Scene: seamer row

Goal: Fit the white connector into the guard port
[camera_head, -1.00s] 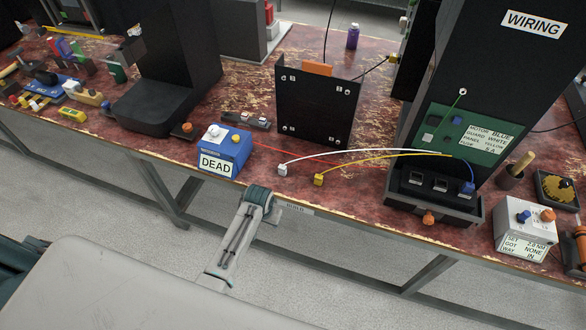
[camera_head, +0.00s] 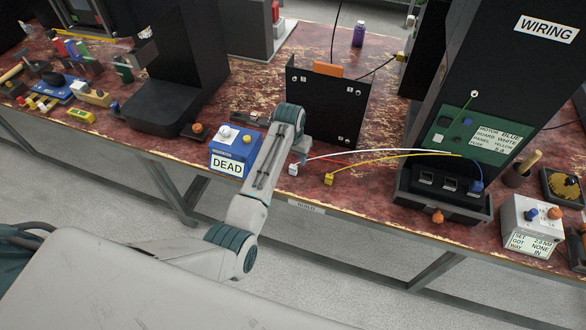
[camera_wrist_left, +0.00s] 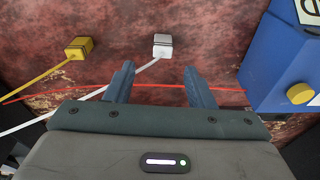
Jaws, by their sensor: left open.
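The white connector (camera_head: 293,169) lies on the red bench near its front edge, on a white cable from the wiring machine. In the left wrist view, the white connector (camera_wrist_left: 162,45) lies beyond and between the fingertips of my open left gripper (camera_wrist_left: 159,68); nothing is between the fingers. The white cable passes by the left finger. In the head view my left arm reaches over the bench edge and the fingers are hard to make out. The wiring machine has a row of ports (camera_head: 450,185); a blue connector (camera_head: 476,187) is at the right one. I cannot tell which is the guard port.
A yellow connector (camera_head: 329,179) lies right of the white one. A blue box marked DEAD (camera_head: 224,167) with a yellow button stands to the left. A black upright plate (camera_head: 320,100) stands behind. A red cable (camera_wrist_left: 225,90) crosses the bench. A grey box (camera_head: 522,222) stands at right.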

